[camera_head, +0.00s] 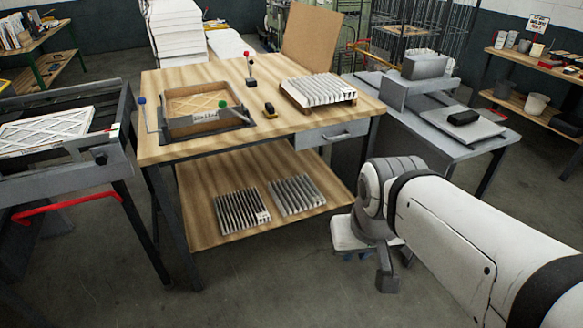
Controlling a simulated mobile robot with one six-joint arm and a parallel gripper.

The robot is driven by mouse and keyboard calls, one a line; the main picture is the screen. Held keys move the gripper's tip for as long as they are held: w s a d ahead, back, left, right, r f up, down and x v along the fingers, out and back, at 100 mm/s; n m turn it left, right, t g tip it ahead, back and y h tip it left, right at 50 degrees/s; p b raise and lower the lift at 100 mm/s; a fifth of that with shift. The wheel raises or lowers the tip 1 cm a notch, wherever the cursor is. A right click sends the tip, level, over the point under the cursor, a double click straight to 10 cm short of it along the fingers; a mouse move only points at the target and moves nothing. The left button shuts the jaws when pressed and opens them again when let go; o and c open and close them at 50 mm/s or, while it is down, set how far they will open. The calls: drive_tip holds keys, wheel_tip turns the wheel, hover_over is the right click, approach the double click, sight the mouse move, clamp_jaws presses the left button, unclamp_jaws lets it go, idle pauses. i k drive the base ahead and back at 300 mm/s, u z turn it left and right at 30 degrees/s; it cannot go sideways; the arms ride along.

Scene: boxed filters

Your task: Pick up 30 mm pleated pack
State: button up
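Two grey-white pleated packs lie side by side on the lower wooden shelf (225,175) of the workbench: a left pack (239,211) with a small label at its right edge, and a right pack (297,194). A third, whiter pleated pack (318,90) lies on the bench top (225,77), towards its right end. I cannot tell which pack is 30 mm. My gripper (384,272) hangs low at the end of my white arm, right of the shelf and apart from all the packs. Its fingers are partly hidden, so its opening is unclear.
On the bench top sit a frame fixture (178,129) with coloured knobs and a small black-yellow item (270,109). A roller stand with a filter (50,130) is at left. A grey side table (440,127) is at right. The floor in front is clear.

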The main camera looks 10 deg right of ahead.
sight(302, 192)
drive_tip(key=u, duration=0.05)
drive_tip(key=i, duration=1)
drive_tip(key=z, duration=0.1)
